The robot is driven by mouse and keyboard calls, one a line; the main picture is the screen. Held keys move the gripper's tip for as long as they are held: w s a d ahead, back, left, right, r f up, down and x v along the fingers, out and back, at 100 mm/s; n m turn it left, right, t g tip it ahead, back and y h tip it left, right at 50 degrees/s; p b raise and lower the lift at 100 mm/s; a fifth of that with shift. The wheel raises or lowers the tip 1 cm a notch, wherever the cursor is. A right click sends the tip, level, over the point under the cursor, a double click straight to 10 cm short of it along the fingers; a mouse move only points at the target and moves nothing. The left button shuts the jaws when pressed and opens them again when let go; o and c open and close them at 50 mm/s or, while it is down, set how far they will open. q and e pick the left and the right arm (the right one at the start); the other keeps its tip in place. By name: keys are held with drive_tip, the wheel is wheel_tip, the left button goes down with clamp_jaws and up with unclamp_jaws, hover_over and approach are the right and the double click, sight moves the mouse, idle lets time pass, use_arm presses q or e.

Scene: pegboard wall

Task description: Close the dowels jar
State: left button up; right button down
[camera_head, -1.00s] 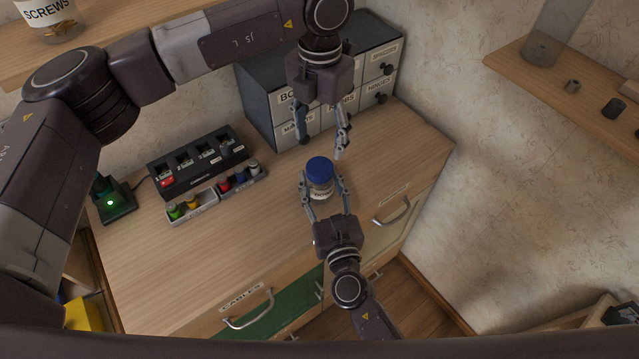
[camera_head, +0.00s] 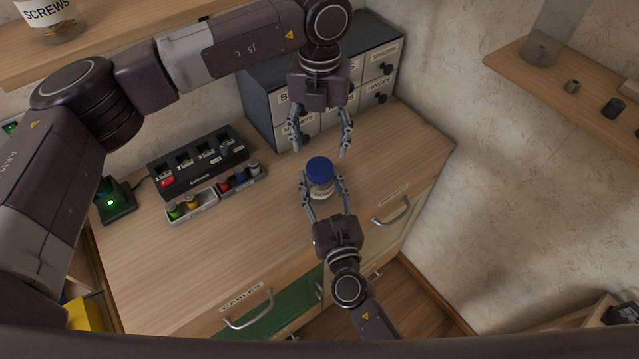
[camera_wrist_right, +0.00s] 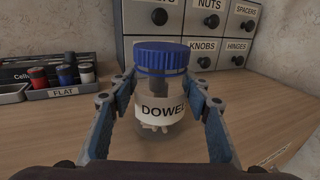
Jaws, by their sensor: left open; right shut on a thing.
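The dowels jar (camera_head: 321,189) stands upright on the wooden counter, clear with a white label that reads "DOWEL" in the right wrist view (camera_wrist_right: 163,112). Its blue lid (camera_head: 320,168) sits on top of the jar; whether it is fully tight I cannot tell. My right gripper (camera_head: 323,186) is shut on the jar's body from the front, one finger on each side. My left gripper (camera_head: 322,150) is open and empty, pointing down above and just behind the lid, apart from it.
A grey drawer cabinet (camera_head: 368,75) stands behind the jar. A black charger (camera_head: 198,162) and small trays with coloured batteries (camera_head: 192,206) lie to the left. Drawers with handles (camera_head: 392,212) are below the counter's front edge. The counter's right side is clear.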

sight(320, 167)
use_arm(q)
wheel_tip(320, 167, down, 7)
drive_tip(key=shift+r, duration=0.2)
drive_tip(key=shift+c, duration=0.2)
drive_tip(key=c, duration=1.1)
drive_tip(key=m, duration=0.6)
drive_tip(key=shift+c, duration=0.2)
drive_tip(key=m, duration=0.7)
drive_tip(key=o, duration=1.3)
drive_tip(key=shift+c, duration=0.2)
